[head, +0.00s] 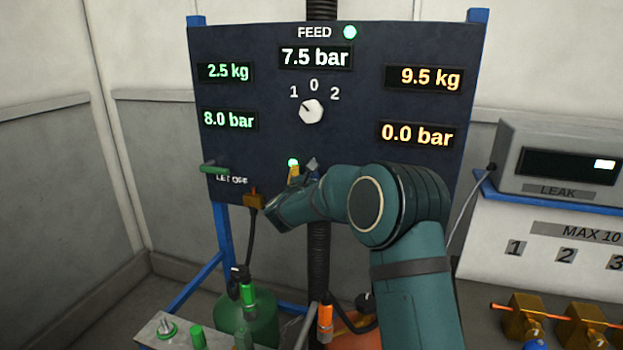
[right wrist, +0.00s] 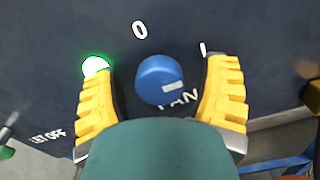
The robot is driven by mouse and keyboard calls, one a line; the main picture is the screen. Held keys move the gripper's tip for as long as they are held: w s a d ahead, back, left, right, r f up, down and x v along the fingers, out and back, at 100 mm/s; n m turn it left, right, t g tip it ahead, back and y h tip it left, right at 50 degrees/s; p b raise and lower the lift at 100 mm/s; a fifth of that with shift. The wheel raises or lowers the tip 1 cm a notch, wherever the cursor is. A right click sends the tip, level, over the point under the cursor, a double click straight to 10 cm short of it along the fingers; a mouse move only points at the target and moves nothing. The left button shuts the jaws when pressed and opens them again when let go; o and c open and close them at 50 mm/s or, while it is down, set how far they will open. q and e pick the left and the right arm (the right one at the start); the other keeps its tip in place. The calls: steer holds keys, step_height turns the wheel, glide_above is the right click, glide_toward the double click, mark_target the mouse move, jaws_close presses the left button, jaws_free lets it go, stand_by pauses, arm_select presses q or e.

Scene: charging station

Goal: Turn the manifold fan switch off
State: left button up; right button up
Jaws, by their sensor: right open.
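The fan switch is a round blue knob (right wrist: 160,80) on the dark panel, above the partly covered word FAN. A 0 is printed above it to the left and a 1-like stroke above it to the right. A small pale mark shows on the knob's right side. My right gripper (head: 302,170) is at the panel's lower middle. In the right wrist view its two yellow fingers stand open on either side of the knob, with gaps visible; contact is not seen. In the head view my gripper and arm hide the knob. My left gripper is not in view.
A green lamp (right wrist: 95,67) glows beside the left finger. The panel (head: 260,150) also carries a white selector knob (head: 311,111), lit displays and a green let-off lever (head: 214,168). A leak meter (head: 560,160) stands at right. Hoses and bottles are below.

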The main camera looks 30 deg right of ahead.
steer(key=shift+w+d, duration=0.1)
steer(key=c, duration=1.2)
steer(key=shift+n, duration=0.3)
steer(key=n+p, duration=0.4)
steer(key=shift+r, duration=0.15)
steer(key=n+p, duration=0.6)
steer(key=shift+r+n+p, duration=0.1)
steer(key=shift+n+p, duration=0.25)
steer(key=shift+n, duration=0.05)
steer(key=n+p, duration=0.4)
steer(key=p, duration=0.1)
steer(key=shift+n, duration=0.4)
steer(key=shift+f+n+p, duration=0.2)
steer(key=shift+n+p, duration=0.7)
steer(key=shift+p, duration=0.2)
